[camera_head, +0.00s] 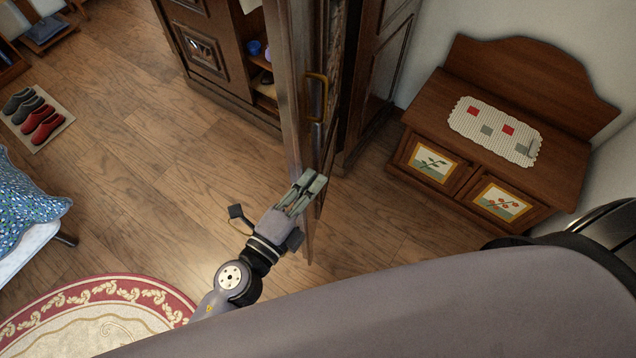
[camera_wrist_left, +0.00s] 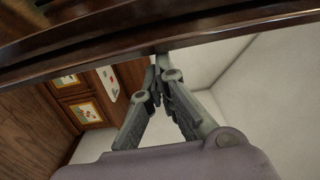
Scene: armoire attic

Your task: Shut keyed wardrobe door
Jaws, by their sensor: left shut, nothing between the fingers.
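The wardrobe (camera_head: 228,55) is dark brown wood and stands at the top centre of the head view. Its door (camera_head: 298,95) stands open, seen almost edge-on, with a brass handle (camera_head: 317,97) on its right side. My left gripper (camera_head: 314,180) is shut and empty at the lower part of the door; in the head view its fingers overlap the door's edge. In the left wrist view the shut fingertips (camera_wrist_left: 157,68) are close beneath a dark wooden edge of the door (camera_wrist_left: 200,35); I cannot tell whether they touch. My right gripper is not in view.
A low wooden cabinet (camera_head: 425,112) with a crocheted runner (camera_head: 495,130) stands right of the door. Slippers on a mat (camera_head: 58,122), a bed corner (camera_head: 25,220) and a round red-bordered rug (camera_head: 100,315) lie left. Open wood floor (camera_head: 150,150) lies between.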

